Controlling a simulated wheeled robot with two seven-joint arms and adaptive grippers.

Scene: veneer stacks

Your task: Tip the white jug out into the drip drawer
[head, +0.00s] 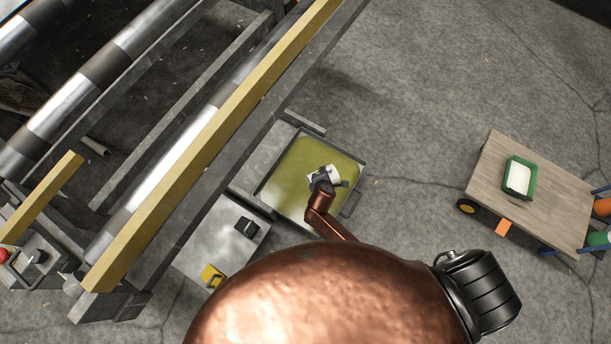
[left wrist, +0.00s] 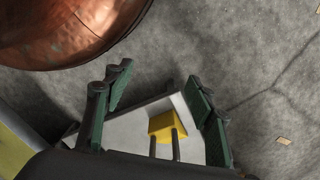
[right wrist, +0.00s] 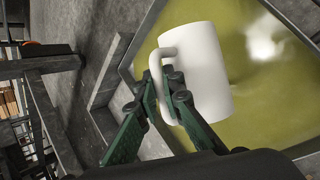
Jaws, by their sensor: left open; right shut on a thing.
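The white jug (right wrist: 200,70) is over the drip drawer (right wrist: 275,110); in the right wrist view its handle faces my right gripper (right wrist: 163,98). That gripper is shut on the handle. In the head view the jug (head: 334,172) shows small beside my right gripper (head: 322,184), above the pulled-out drawer (head: 290,180) with its yellow-green inside. The jug's mouth and contents are hidden, and I cannot tell how far it is tilted. My left gripper (left wrist: 158,105) is open and empty, above a grey surface with a yellow block. It is hidden in the head view.
A roller frame with a yellow rail (head: 215,140) runs along the drawer's left. A grey box (head: 220,240) with a black knob and yellow part (head: 212,275) stands below it. A wooden cart (head: 485,175) with a green-rimmed tray (head: 507,187) stands right. Concrete floor between is clear.

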